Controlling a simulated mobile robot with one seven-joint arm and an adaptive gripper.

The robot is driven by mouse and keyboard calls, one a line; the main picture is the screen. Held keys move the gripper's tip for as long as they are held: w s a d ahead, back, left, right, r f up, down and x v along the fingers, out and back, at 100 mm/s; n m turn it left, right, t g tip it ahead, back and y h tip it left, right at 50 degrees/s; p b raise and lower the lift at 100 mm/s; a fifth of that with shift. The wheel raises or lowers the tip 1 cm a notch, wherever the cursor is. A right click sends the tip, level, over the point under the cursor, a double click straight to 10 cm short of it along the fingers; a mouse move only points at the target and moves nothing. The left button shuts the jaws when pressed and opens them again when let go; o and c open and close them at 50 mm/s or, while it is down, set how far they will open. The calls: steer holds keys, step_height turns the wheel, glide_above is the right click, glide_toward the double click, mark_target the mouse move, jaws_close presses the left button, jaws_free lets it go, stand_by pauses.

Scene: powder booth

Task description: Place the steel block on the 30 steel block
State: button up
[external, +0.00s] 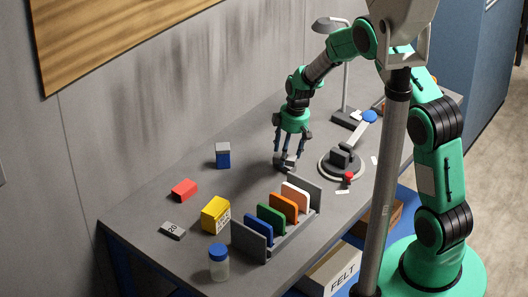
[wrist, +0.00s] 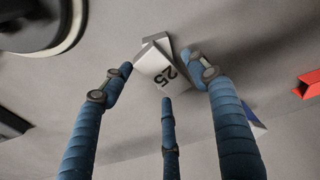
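A grey steel block marked 25 (wrist: 158,68) lies on the table beneath my gripper. In the external view this block (external: 286,166) is partly hidden by the fingers. My gripper (external: 288,158) points down with its fingers spread around the block. In the wrist view the fingers of my gripper (wrist: 161,72) reach to its sides, with small gaps showing, so it looks open. Another grey block marked 20 (external: 173,231) lies flat near the table's left end. A grey-topped blue block (external: 222,156) stands left of my gripper. I see no readable 30 on any block.
A red block (external: 184,189) and a yellow box (external: 215,214) stand on the left. A rack with coloured plates (external: 251,240) stands in front of my gripper, beside a blue-lidded jar (external: 219,263). A round-based device (external: 342,165) and a lamp (external: 345,118) are to the right.

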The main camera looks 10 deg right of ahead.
mark_target(292, 156)
steer(key=shift+r, duration=0.1)
step_height(292, 156, up, 12)
steer(key=d+p, duration=0.1)
steer(key=shift+s+d, duration=0.3)
stand_by(0.3)
stand_by(0.8)
steer(key=s+d+r+m+t, duration=0.1)
steer(key=s+d+r+m, duration=0.1)
steer(key=s+d+r, duration=0.35)
steer(key=s+d+r+m+t, duration=0.1)
steer(key=s+d+r+m, duration=0.15)
steer(key=d+r, duration=0.55)
steer(key=s+d+r+m, duration=0.2)
steer(key=s+d+r, duration=0.2)
steer(key=r, duration=0.6)
steer(key=s+d+r+m+t, duration=0.1)
steer(key=s+d, duration=0.3)
steer(key=s, duration=0.4)
steer(key=s+d+r+m+t+h, duration=0.1)
steer(key=s+d+r+m, duration=0.2)
steer(key=s, duration=0.5)
steer(key=s+d+r+m+t, duration=0.1)
steer(key=s+d+r+m, duration=0.1)
steer(key=s+d, duration=0.4)
steer(key=s+m, duration=0.1)
steer(key=s, duration=0.2)
steer(key=shift+h, duration=0.3)
